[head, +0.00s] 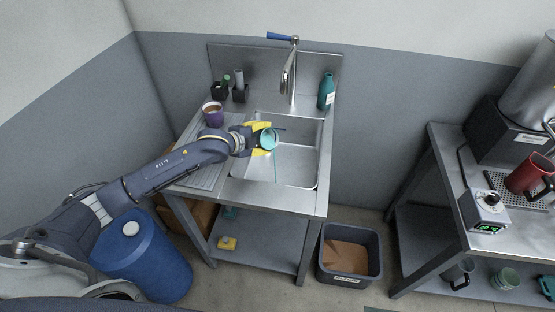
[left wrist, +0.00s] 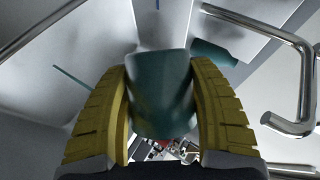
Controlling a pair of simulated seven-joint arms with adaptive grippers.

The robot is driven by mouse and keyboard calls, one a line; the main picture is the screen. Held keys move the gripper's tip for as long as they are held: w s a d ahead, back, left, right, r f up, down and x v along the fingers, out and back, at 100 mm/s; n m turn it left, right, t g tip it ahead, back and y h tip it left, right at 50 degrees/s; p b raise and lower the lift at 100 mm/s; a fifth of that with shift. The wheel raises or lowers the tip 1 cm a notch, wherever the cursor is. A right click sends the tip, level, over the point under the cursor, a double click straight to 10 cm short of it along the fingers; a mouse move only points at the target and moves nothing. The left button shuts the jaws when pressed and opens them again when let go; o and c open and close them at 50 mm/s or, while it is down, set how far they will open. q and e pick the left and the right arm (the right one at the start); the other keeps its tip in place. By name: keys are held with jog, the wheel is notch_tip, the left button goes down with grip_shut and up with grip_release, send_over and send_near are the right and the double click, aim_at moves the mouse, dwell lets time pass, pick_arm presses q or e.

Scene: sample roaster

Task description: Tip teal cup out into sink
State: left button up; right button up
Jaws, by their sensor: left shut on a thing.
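The teal cup (head: 268,140) is over the left part of the sink basin (head: 302,160) in the head view, its round opening showing. My left gripper (head: 264,138) is shut on the cup with its yellow fingers on either side. In the left wrist view, the teal cup (left wrist: 160,92) sits between the two yellow fingers of my left gripper (left wrist: 160,110). A thin teal streak (head: 275,165) shows below the cup against the basin. I cannot tell what is inside the cup. My right gripper is in neither view.
A purple cup (head: 213,115) with brown contents stands on the drainboard (head: 205,172). A teal bottle (head: 326,92) stands behind the basin at right, near the tap (head: 290,75). A blue barrel (head: 142,258) and a grey bin (head: 349,254) stand on the floor.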

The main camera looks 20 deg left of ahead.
pick_arm(q)
jog(key=shift+d+r+m+t+y, duration=0.1)
jog(key=shift+r+m+t+y, duration=0.3)
jog(key=shift+y, duration=0.1)
dwell(0.8)
jog(key=shift+s+d+r+m+t, duration=0.4)
jog(key=shift+s+d+m, duration=0.1)
jog(key=shift+d, duration=0.15)
dwell(0.7)
jog(key=shift+s+d+r+m+t+y, duration=0.1)
jog(key=shift+d+r+m+t+y, duration=0.15)
jog(key=shift+m+y, duration=0.2)
dwell(0.5)
jog(key=shift+a, duration=0.15)
jog(key=shift+w+a+f+n+g+h, duration=0.25)
jog(key=shift+w+a+f+n+g, duration=0.1)
jog(key=shift+a+n, duration=0.15)
jog(key=shift+w+a+f+n+g+h, duration=0.2)
jog(key=shift+w+a+f+n+g, duration=0.1)
jog(key=shift+a+n, duration=0.15)
jog(key=shift+d+f+n+g+h, duration=0.15)
jog(key=shift+f+n+g+h, duration=0.15)
jog(key=shift+n+h, duration=0.1)
jog(key=shift+f, duration=0.1)
